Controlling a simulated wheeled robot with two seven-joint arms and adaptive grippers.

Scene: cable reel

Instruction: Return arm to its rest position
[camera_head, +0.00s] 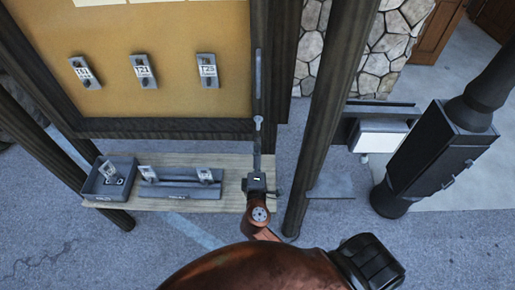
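My copper-coloured arm (255,268) rises from the bottom edge, its large link starting left of centre. A black joint (370,264) shows at its right end. A thinner link (262,230) reaches up to the right end of the wooden shelf. The grey end of the arm, which I take as my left gripper (257,183), is there, small and seen from above. Its fingers cannot be made out clearly, so I cannot tell whether it is open or holds anything. No second gripper is in view.
The shelf (232,184) bears a dark tray (92,186) and a grey holder (178,188), both with small tags. Several numbered tags hang on the tan board (170,28). A dark post (322,125) stands just right of the gripper. A black stove-like cabinet (432,158) stands farther right.

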